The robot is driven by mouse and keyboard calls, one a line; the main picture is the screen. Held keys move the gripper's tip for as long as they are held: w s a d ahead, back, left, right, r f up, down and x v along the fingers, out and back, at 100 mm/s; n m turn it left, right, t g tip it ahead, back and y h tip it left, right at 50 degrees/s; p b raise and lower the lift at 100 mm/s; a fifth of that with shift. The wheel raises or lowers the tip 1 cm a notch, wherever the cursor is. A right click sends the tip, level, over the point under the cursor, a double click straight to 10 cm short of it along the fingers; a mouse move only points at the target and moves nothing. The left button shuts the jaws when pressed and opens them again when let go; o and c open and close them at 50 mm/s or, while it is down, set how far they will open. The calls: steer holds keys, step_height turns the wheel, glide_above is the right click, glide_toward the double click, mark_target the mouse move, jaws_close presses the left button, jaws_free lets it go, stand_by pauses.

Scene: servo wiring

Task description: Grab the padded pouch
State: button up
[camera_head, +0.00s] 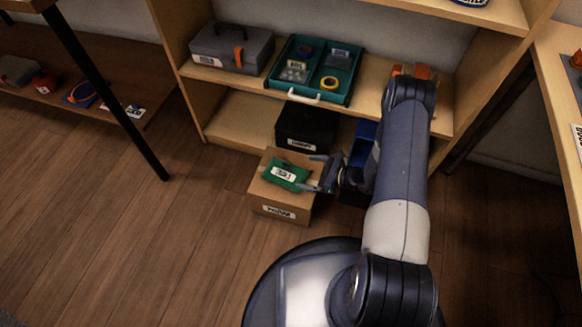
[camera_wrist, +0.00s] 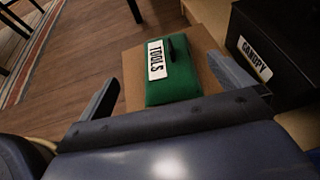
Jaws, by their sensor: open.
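The padded pouch (camera_head: 287,175) is green with a white label and lies on top of a cardboard box (camera_head: 262,208). In the wrist view the pouch (camera_wrist: 183,85) shows its label reading TOOLS and a small dark strip beside it. My gripper (camera_head: 310,172) is open at the right end of the pouch in the head view, with nothing gripped. In the wrist view the gripper's (camera_wrist: 162,72) two fingers stand apart, one on each side of the pouch. Whether they touch it, I cannot tell.
A black box (camera_head: 305,124), labelled CANOPY in the wrist view (camera_wrist: 272,50), stands just behind the cardboard box. A blue bin (camera_head: 362,142) is partly hidden by my arm. The shelf above holds a grey toolbox (camera_head: 225,48) and a teal tray (camera_head: 343,92). Floor to the left is clear.

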steer(key=shift+w+d+f, duration=0.1)
steer(key=shift+d+f, duration=0.1)
steer(key=shift+f, duration=0.2)
steer(key=shift+w+a+f+m, duration=0.2)
steer(key=shift+f+m, duration=0.1)
steer(key=b, duration=0.2)
glide_toward(279, 169)
steer(key=shift+x, duration=1.15)
steer(key=b+x, duration=0.1)
steer(key=x, duration=0.3)
steer(key=shift+w+a+f+b, duration=0.1)
steer(key=shift+a+f+b, duration=0.05)
steer(key=shift+f+b, duration=0.15)
steer(key=shift+w+a+t, duration=0.15)
steer(key=shift+a+t, duration=0.1)
steer(key=shift+t, duration=0.05)
steer(key=c, duration=1.1)
